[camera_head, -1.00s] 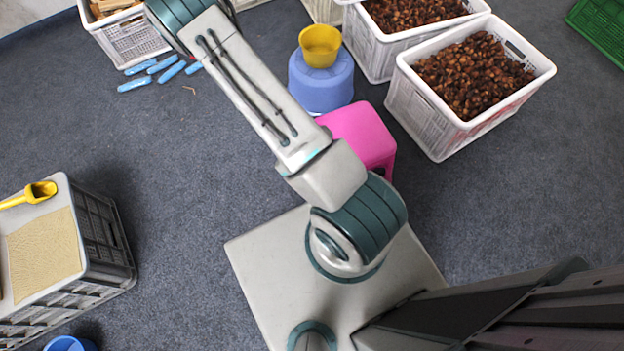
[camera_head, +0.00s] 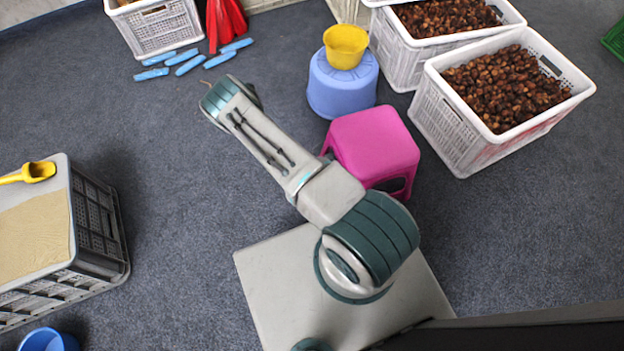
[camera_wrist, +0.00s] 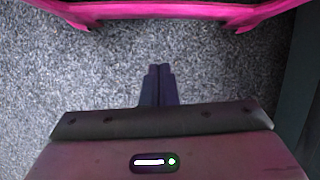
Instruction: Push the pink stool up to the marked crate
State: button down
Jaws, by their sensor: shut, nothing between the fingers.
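The pink stool (camera_head: 375,142) stands upright on the carpet just beyond my base, partly covered by my arm. Its pink lower edge (camera_wrist: 170,10) crosses the top of the wrist view. A white crate full of chestnuts (camera_head: 462,140) stands to the right of the stool, with a narrow strip of carpet between them. In the head view my gripper is hidden.
A blue stool (camera_head: 342,92) with a yellow bowl (camera_head: 346,46) stands behind the pink one. Another chestnut crate (camera_head: 396,62) is at the back. A grey crate (camera_head: 100,225) stands at left. Carpet between is clear.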

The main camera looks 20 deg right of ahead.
jog(key=b+x, duration=0.1)
jog(key=x, duration=0.3)
jog(key=shift+f, duration=0.15)
jog(key=d, duration=0.1)
jog(key=d+b, duration=0.1)
jog(key=shift+d+r, duration=0.4)
jog(key=shift+d, duration=0.5)
